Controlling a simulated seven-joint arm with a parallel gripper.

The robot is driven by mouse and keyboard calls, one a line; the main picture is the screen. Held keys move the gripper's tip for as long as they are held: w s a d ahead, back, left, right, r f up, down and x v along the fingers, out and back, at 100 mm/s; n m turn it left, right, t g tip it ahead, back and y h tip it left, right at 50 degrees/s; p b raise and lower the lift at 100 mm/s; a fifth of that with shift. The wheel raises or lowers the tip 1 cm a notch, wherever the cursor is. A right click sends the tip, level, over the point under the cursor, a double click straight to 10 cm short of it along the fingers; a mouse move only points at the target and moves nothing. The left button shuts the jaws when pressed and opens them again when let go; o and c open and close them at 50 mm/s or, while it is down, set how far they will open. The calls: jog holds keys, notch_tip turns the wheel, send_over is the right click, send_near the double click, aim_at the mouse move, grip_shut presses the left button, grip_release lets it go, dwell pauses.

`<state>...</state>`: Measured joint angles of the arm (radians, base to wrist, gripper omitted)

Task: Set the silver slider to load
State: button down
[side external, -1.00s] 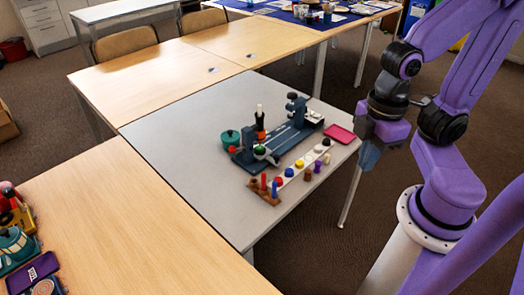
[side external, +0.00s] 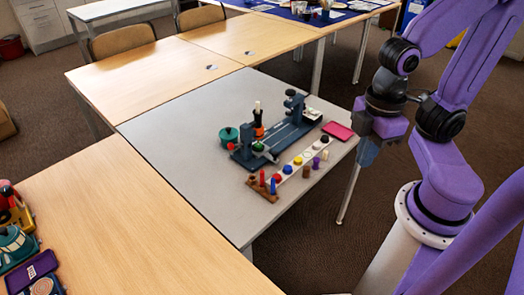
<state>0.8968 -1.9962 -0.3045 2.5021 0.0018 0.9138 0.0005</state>
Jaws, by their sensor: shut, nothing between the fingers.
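A dark blue machine (side external: 285,133) stands on the grey table, with an upright post at its back end and a black-and-orange part with a white top (side external: 258,122) near its left end. A pale, silvery piece (side external: 263,152) shows at its front left; I cannot tell if this is the silver slider, and no "load" mark is readable. My gripper (side external: 366,158) hangs to the right of the machine, beyond the table's right edge, pointing down. It is shut and empty, well apart from the machine.
A white strip with several coloured knobs (side external: 307,156) lies in front of the machine, with a wooden peg rack (side external: 262,188) at its left end. A pink tray (side external: 337,131) lies near the right edge. A green pot (side external: 228,136) stands left. The table's left side is clear.

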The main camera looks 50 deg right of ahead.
jog(key=c, duration=1.4)
grip_release()
jog(key=shift+c, duration=0.2)
jog(key=o, duration=0.5)
jog(key=shift+w+a, duration=0.15)
jog(key=shift+w, duration=0.15)
jog(key=w+m, duration=0.2)
jog(key=w, duration=0.1)
jog(key=w+a+m, duration=0.1)
jog(key=w+m, duration=0.1)
jog(key=w, duration=0.1)
jog(key=w+a+m, duration=0.1)
jog(key=w+m, duration=0.1)
jog(key=w, duration=0.1)
jog(key=shift+w+f, duration=0.35)
jog(key=m, duration=1.6)
send_over(276, 152)
notch_tip(276, 152, down, 10)
jog(key=f, duration=1.6)
jog(key=shift+a+f, duration=0.2)
jog(key=shift+f, duration=0.2)
jog(key=shift+c, duration=0.3)
jog(key=shift+d, duration=0.1)
grip_shut()
